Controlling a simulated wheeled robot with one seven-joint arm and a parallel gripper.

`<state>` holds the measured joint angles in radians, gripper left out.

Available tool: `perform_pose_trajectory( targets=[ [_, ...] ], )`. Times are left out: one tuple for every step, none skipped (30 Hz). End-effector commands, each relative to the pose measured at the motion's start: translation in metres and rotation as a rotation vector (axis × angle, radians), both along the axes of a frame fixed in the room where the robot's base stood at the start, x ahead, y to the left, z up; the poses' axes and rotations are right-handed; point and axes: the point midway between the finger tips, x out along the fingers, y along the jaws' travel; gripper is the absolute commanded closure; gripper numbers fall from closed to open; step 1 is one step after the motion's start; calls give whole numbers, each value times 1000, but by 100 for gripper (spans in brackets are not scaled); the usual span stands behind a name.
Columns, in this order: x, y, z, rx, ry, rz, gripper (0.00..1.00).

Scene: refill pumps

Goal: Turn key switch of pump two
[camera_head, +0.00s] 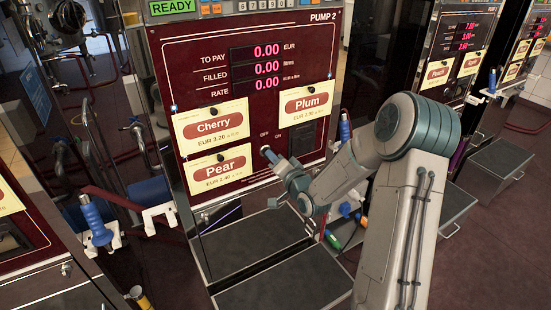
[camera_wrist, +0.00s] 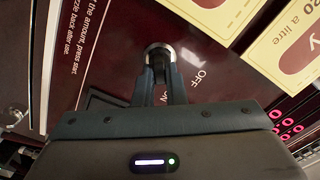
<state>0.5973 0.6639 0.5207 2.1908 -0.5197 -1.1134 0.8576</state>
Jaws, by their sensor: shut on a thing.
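Pump two (camera_head: 262,100) stands ahead with a dark red front, and its label reads PUMP 2. Its display (camera_head: 265,68) shows 0.00 on three lines and a green READY sign (camera_head: 172,7) is lit above. My gripper (camera_head: 268,153) is at the lower middle of the panel, beside the OFF and ON marks. In the wrist view the key switch (camera_wrist: 159,48) is a round metal collar with a dark key at its centre. My gripper's fingers are shut on the key. The OFF mark (camera_wrist: 199,79) lies right of the fingers; the ON mark is partly hidden by them.
Cherry (camera_head: 212,125), Pear (camera_head: 218,172) and Plum (camera_head: 306,104) price cards surround the switch area. A blue-handled nozzle (camera_head: 95,220) hangs at the left. Dark platforms (camera_head: 255,236) lie below the panel. Other pumps (camera_head: 462,50) stand at the right.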

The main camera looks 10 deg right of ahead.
Motion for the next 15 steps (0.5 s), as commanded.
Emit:
perform_pose_trajectory(
  targets=[
    [1, -3, 1, 19, 5, -5, 100],
    [1, -3, 1, 32, 9, -5, 100],
    [1, -3, 1, 45, 13, -5, 100],
    [1, -3, 1, 54, 16, -5, 100],
    [1, -3, 0, 61, 19, -5, 100],
    [1, -3, 0, 72, 22, -5, 100],
    [1, -3, 0, 77, 24, -5, 100],
    [1, -3, 0, 81, 25, -5, 100],
    [1, -3, 0, 87, 27, -5, 100],
    [1, -3, 0, 90, 28, -5, 100],
    [1, -3, 0, 93, 29, -5, 100],
    [1, -3, 0, 96, 29, -5, 100],
    [1, -3, 0, 98, 30, -5, 100],
    [1, -3, 0, 99, 30, -5, 100],
    [1, -3, 0, 100, 30, -5, 100]
  ],
)
